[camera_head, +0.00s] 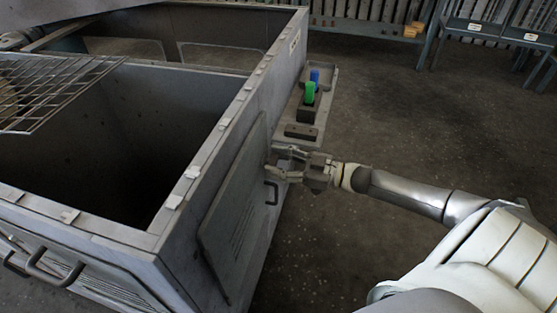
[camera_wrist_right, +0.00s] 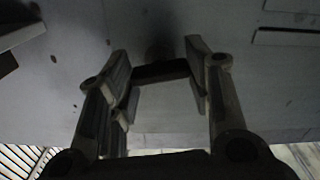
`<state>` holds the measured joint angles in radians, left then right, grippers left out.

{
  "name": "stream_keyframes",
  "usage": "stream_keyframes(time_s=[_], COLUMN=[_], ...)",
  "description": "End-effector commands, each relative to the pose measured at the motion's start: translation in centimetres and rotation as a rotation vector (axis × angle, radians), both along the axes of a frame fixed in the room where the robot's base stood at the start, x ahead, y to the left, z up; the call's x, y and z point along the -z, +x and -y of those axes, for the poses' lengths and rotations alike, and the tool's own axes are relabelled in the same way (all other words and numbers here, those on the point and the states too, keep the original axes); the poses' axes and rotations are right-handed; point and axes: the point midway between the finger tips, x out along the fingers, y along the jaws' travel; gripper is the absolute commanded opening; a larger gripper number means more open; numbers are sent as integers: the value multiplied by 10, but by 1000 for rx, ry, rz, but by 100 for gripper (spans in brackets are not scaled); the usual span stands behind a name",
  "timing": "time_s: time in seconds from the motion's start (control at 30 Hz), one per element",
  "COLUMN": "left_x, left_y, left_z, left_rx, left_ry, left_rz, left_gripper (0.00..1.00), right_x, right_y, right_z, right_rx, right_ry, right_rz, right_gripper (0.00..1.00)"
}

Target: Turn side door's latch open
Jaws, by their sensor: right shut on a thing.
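My right gripper (camera_head: 277,163) is against that wall, just past the door's far edge and above a dark handle (camera_head: 272,193). In the right wrist view, my right gripper's fingers (camera_wrist_right: 160,75) stand on both sides of a dark latch bar (camera_wrist_right: 160,72) and are shut on it. The bar lies crosswise between the fingertips. In the head view the gripper hides the latch. My left gripper is not in view.
The housing (camera_head: 92,228) is open at the top, with a wire grate (camera_head: 55,85) at the left. The floor (camera_head: 430,130) right of the housing is clear.

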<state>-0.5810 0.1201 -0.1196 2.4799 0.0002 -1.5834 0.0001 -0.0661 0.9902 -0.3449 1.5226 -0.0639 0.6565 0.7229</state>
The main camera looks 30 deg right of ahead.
Motion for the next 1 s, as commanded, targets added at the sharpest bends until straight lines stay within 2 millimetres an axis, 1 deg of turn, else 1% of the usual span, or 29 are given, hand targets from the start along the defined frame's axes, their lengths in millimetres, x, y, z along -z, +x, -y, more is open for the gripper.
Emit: stream_keyframes(time_s=[0.03,0.1,0.4,0.5,0.63,0.83,1.0], left_x=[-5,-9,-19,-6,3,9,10], left_y=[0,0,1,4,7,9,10], left_z=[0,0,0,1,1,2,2], left_rx=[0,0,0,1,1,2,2], left_ry=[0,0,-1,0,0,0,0], left_rz=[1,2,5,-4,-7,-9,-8], left_gripper=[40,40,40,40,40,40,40], right_x=[-2,-2,-1,-1,0,1,2], right_y=[0,0,-1,-1,-1,-1,-1], right_z=[0,0,-1,-1,-1,-1,-1], right_rx=[1,0,0,0,0,0,0], right_ry=[-27,-77,-294,-366,-461,-606,-727], right_rz=[24,66,251,314,393,517,620], right_gripper=[22,22,22,22,22,22,22])
